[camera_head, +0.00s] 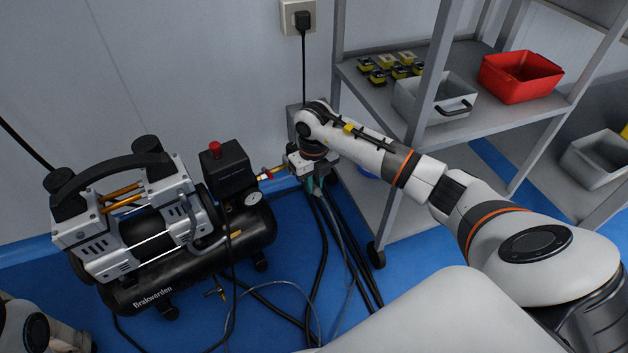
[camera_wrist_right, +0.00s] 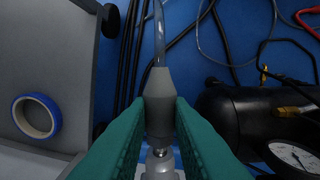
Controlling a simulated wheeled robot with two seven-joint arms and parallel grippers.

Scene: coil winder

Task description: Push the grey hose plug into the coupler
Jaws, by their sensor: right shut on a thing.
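The grey hose plug (camera_wrist_right: 158,98) is between the teal fingers of my right gripper (camera_wrist_right: 160,130) in the right wrist view. Its clear hose (camera_wrist_right: 160,35) leads away from its far end. A shiny metal tip shows at its near end, just above a pale round part (camera_wrist_right: 160,165); I cannot tell whether they touch. In the head view my right gripper (camera_head: 313,184) points down beside the compressor, and the plug is too small to make out. A brass fitting with a red part (camera_head: 266,175) sticks out from the compressor towards it; I cannot tell if this is the coupler. My left gripper is out of view.
The black compressor (camera_head: 185,265) stands on the blue floor at left. Dark hoses (camera_head: 322,245) lie below my right gripper. A grey shelf rack (camera_head: 385,205) stands close on the right, with a red bin (camera_head: 520,77). A tape roll (camera_wrist_right: 55,118) shows in the wrist view.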

